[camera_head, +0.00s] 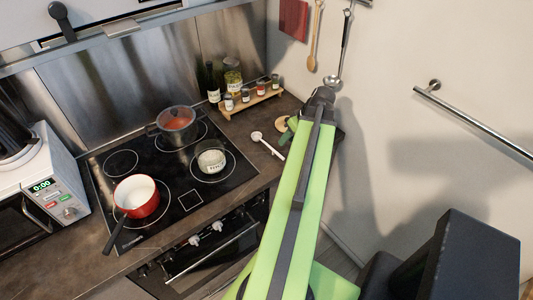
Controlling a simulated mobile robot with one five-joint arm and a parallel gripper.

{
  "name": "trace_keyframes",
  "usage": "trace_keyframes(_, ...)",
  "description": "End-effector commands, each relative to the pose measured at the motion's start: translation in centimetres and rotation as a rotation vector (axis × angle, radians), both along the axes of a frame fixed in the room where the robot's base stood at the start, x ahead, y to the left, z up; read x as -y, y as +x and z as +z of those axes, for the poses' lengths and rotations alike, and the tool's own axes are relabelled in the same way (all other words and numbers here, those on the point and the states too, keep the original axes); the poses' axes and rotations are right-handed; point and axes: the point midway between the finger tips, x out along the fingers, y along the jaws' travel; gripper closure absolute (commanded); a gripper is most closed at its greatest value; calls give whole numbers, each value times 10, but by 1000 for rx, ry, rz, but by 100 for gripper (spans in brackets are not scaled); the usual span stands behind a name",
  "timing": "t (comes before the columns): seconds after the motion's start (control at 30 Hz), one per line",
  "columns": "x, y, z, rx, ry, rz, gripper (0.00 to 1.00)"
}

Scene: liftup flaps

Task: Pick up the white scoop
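The white scoop (268,146) lies on the dark counter, just right of the cooktop. Its small round bowl is toward the back left and its handle runs down to the right. My gripper (286,130) is partly visible just right of the scoop, at the end of my green arm. It looks apart from the scoop in this view. My arm hides most of the gripper, so its fingers cannot be made out.
A red pot (137,197), a glass-lidded pot (176,124) and a white container (211,158) stand on the cooktop (186,176). A spice rack (251,101) with jars is behind the scoop. A wall (390,90) closes the right side; a microwave (45,185) stands left.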

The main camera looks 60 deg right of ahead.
Motion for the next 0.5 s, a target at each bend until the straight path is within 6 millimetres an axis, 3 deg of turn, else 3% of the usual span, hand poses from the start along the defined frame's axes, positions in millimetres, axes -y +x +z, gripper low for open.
trace_keyframes(0.03, -1, 5, -22, 0, 0, 1, 64)
trace_keyframes(0.13, -2, 14, -38, 0, 0, 1, 64)
trace_keyframes(0.37, -4, 19, -41, -1, 1, 1, 64)
trace_keyframes(0.5, -5, 23, -55, -1, 1, 1, 64)
